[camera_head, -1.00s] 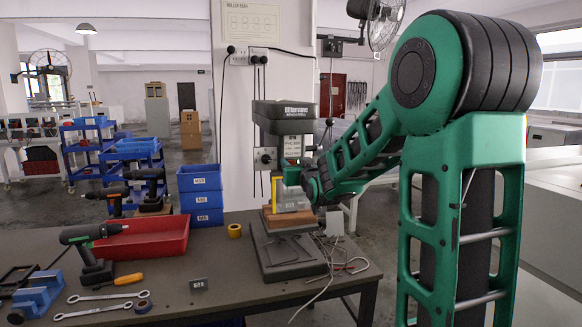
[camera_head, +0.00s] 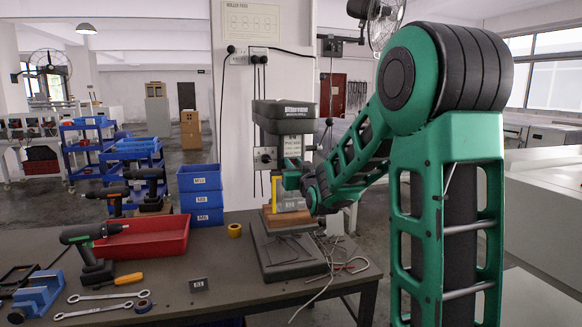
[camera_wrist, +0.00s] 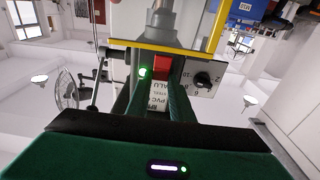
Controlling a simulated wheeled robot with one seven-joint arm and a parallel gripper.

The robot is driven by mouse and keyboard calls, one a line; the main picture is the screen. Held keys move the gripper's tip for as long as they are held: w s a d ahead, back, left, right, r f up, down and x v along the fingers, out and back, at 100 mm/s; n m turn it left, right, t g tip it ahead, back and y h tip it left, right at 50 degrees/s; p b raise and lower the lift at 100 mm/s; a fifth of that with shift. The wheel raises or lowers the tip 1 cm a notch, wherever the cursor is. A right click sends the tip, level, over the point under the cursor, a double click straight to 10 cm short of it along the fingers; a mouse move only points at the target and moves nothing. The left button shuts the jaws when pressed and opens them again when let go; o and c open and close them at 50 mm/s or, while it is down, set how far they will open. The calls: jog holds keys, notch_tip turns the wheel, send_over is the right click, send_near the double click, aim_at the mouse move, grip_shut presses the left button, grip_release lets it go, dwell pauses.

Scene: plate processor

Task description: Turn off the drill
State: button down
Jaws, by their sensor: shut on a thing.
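The drill is a bench drill press (camera_head: 284,117) with a dark head, standing at the right end of the table. My gripper (camera_head: 289,180) is at the front of its head, mostly hidden by my own wrist in the head view. In the wrist view, the drill's control box shows a red switch (camera_wrist: 161,68), a lit green lamp (camera_wrist: 145,72) and a black dial knob (camera_wrist: 203,79). The fingers of my gripper (camera_wrist: 160,85) reach up to the box and are shut on the red switch, between the lamp and the knob. Their exact contact is partly hidden.
A yellow guard bar (camera_wrist: 170,49) crosses close beyond the fingers. The table (camera_head: 205,268) also holds a red tray (camera_head: 175,242), a cordless drill (camera_head: 92,250), wrenches and a blue vise (camera_head: 38,295). Loose cables (camera_head: 335,268) lie by the press base. Blue bins (camera_head: 201,198) stand behind.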

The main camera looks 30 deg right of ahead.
jog(key=t, duration=0.1)
jog(key=f+t, duration=0.1)
jog(key=t, duration=0.1)
jog(key=shift+a+h, duration=0.35)
jog(key=shift+h, duration=0.05)
jog(key=c, duration=1.6)
grip_release()
jog(key=shift+a, duration=0.1)
jog(key=shift+o, duration=0.2)
jog(key=shift+s, duration=0.1)
